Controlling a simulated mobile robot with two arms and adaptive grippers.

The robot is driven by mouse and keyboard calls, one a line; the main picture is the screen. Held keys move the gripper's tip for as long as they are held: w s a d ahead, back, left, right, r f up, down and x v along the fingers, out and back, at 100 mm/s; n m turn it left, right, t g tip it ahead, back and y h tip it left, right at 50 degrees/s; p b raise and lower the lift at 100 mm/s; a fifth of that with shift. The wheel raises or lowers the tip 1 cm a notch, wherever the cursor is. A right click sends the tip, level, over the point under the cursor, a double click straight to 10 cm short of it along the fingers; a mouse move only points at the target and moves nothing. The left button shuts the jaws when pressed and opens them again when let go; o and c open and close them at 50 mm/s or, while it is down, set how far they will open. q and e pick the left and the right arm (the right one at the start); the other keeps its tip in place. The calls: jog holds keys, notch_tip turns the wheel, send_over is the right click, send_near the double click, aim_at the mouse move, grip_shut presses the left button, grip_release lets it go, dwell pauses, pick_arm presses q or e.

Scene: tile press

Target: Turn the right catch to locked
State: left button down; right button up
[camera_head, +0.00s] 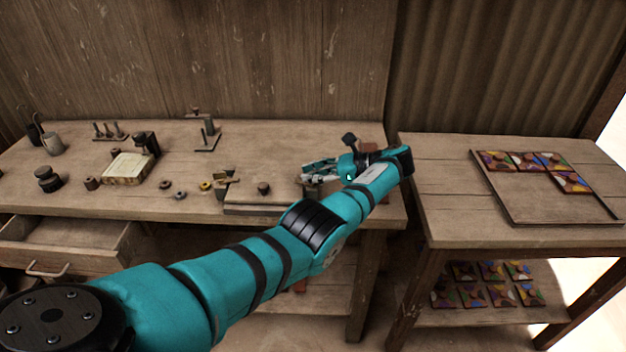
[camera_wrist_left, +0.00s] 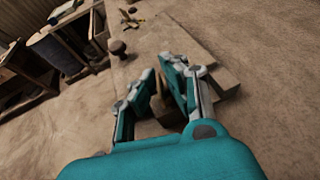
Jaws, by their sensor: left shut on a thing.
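The press lid is a flat wooden board (camera_head: 245,200) on the workbench with a dark round knob (camera_head: 264,188) on top; the knob also shows in the wrist view (camera_wrist_left: 118,48). The left catch (camera_head: 226,177), brass-coloured, sits at the board's left end and also shows in the wrist view (camera_wrist_left: 131,19). My left gripper (camera_head: 308,174) reaches to the board's right end. In the wrist view its fingers (camera_wrist_left: 160,92) are shut on the right catch (camera_wrist_left: 158,103), a tan piece mostly hidden between them. Its exact angle cannot be told. My right gripper is not in view.
Left on the bench are a yellowish block (camera_head: 128,168), dark weights (camera_head: 48,179), small rings and a stand (camera_head: 207,134). A side table at right holds a tray (camera_head: 510,208) with patterned tiles (camera_head: 535,161). A drawer (camera_head: 70,245) stands open below the bench.

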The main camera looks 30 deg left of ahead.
pick_arm(q)
jog(key=shift+s+f, duration=0.2)
jog(key=shift+f, duration=0.05)
jog(key=c, duration=1.5)
grip_release()
jog(key=shift+s+d+r, duration=0.1)
jog(key=shift+w+r, duration=0.2)
jog(key=shift+r, duration=0.05)
notch_tip(320, 180, up, 10)
jog(key=shift+s+f, duration=0.15)
jog(key=shift+f, duration=0.1)
